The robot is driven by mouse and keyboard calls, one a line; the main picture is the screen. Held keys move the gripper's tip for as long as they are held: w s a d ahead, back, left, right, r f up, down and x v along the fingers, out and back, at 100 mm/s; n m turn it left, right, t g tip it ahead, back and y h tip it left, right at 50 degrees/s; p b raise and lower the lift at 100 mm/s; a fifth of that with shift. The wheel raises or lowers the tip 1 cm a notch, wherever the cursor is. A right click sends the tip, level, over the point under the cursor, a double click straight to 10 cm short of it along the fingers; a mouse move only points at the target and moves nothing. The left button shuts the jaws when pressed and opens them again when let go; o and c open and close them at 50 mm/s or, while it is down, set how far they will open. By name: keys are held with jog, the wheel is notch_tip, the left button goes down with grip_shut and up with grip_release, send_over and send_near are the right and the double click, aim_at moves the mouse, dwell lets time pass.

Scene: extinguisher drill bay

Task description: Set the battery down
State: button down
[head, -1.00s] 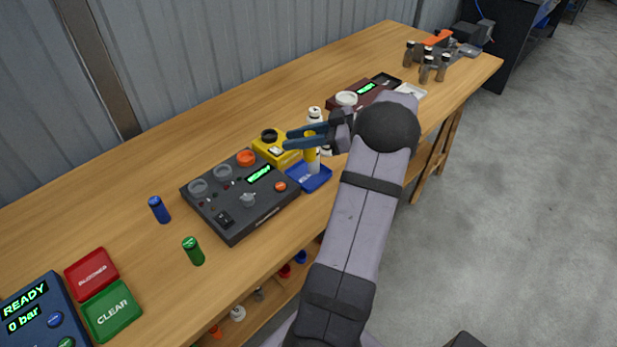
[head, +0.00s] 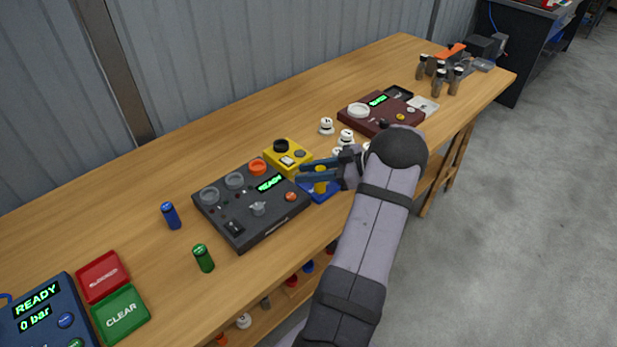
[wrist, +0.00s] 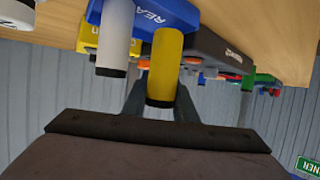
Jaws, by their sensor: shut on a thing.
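A yellow battery (head: 320,187) with a dark end is held upright between the fingers of my gripper (head: 312,174). It also shows in the wrist view (wrist: 164,65), between the two blue fingers (wrist: 160,102), which are shut on it. The battery is at the blue tray (head: 327,197), beside the dark console. I cannot tell if its lower end touches the tray. In the wrist view, which is upside down, a white battery (wrist: 115,38) stands beside the yellow one at the blue tray (wrist: 172,12). My gripper hides most of the white battery in the head view.
The dark console (head: 250,205) with a lit READY display and the yellow box (head: 289,157) stand close by on the left. Several white pieces (head: 346,136) and a maroon device (head: 380,107) are beyond. Blue (head: 170,216) and green (head: 203,258) cylinders stand front left.

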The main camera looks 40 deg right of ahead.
jog(key=shift+f, duration=1.1)
jog(key=shift+f, duration=0.2)
jog(key=c, duration=1.7)
grip_release()
jog(key=shift+r, duration=0.25)
jog(key=shift+s+d, duration=0.25)
jog(key=b+v, duration=0.2)
jog(key=v, duration=0.9)
jog(key=shift+s+d+r, duration=0.1)
